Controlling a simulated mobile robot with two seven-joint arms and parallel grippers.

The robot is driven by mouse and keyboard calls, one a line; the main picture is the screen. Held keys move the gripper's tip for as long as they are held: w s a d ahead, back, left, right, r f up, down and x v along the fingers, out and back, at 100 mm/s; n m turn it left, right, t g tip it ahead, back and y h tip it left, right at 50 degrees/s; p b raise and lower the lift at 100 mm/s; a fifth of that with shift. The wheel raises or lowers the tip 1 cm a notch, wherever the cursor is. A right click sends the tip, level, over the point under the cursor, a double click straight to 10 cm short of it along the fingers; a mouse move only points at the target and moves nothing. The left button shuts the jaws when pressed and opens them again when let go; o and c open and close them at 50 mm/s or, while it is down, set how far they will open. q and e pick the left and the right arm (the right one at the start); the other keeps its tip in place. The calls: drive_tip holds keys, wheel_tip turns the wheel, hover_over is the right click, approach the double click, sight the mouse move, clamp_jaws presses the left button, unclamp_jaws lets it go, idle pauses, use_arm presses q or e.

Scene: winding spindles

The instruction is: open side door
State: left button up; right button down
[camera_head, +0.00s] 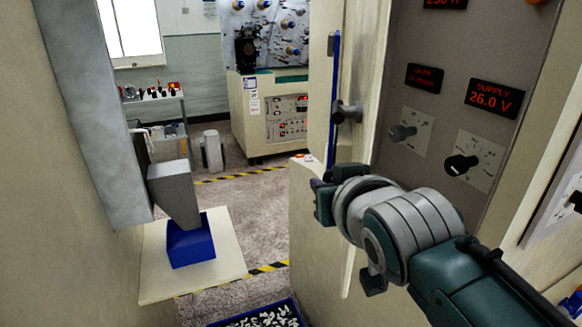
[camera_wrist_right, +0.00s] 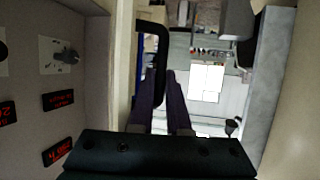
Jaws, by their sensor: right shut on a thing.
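A cream panel (camera_head: 311,235), apparently the side door, stands upright at the middle of the head view, beside the grey control face. Its edge also shows in the right wrist view (camera_wrist_right: 122,60). A black bar handle (camera_wrist_right: 153,30) stands out from it in the wrist view. My right gripper (camera_head: 323,196) is at the panel's edge in the head view. In the wrist view its two dark fingers (camera_wrist_right: 168,76) reach up to the handle's lower part and are shut on it. The exact contact is hard to see. My left gripper is not in view.
A control face with dials and a red supply display (camera_head: 494,98) is close on the right. Open floor (camera_head: 240,205) lies between, with a blue crate (camera_head: 262,316) below.

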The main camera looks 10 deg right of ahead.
drive_tip(key=c, duration=0.9)
unclamp_jaws()
drive_tip(key=shift+b+v, duration=0.3)
drive_tip(key=shift+v, duration=4.7)
drive_tip(key=shift+c, duration=0.2)
